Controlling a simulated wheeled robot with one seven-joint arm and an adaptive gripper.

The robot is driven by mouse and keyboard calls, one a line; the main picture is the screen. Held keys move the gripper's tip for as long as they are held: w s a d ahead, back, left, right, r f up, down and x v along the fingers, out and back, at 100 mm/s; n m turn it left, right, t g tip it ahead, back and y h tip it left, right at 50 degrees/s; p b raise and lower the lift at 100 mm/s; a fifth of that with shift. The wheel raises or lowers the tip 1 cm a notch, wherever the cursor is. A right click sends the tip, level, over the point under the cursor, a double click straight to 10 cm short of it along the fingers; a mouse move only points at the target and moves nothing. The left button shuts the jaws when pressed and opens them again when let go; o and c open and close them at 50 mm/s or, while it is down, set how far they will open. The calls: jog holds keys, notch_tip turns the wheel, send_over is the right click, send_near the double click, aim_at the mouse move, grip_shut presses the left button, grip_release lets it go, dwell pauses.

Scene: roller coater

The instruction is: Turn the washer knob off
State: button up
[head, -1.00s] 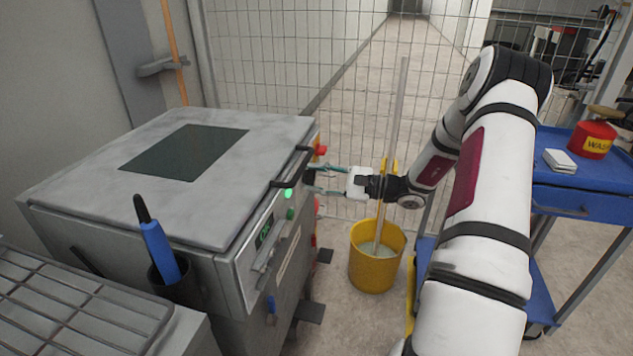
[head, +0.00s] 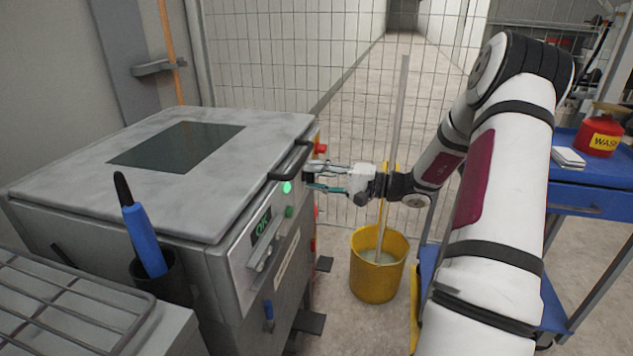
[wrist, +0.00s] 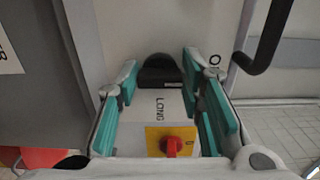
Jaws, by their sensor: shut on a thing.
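The washer knob (wrist: 160,70) is dark and rounded and sits on a pale panel, seen in the wrist view. The word LONG is printed on one side of it, and a partly covered label starting with O is near the right finger. My gripper (wrist: 159,73) has teal-padded fingers on either side of the knob and is shut on it. In the head view my gripper (head: 312,177) is at the front panel of the grey machine (head: 85,185), below its black handle.
A red switch on a yellow plate (wrist: 172,147) is between the fingers, nearer the palm. The black handle (wrist: 262,45) is close on the right. A yellow bucket (head: 377,280) with a pole stands below my arm. A blue cart (head: 570,185) is at the right.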

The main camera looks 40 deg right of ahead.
dwell(0.3)
jog(key=o, duration=1.2)
jog(key=shift+c, duration=0.2)
jog(key=shift+s+d, duration=0.1)
jog(key=v, duration=1.1)
jog(key=shift+s+d, duration=0.25)
jog(key=shift+s, duration=0.1)
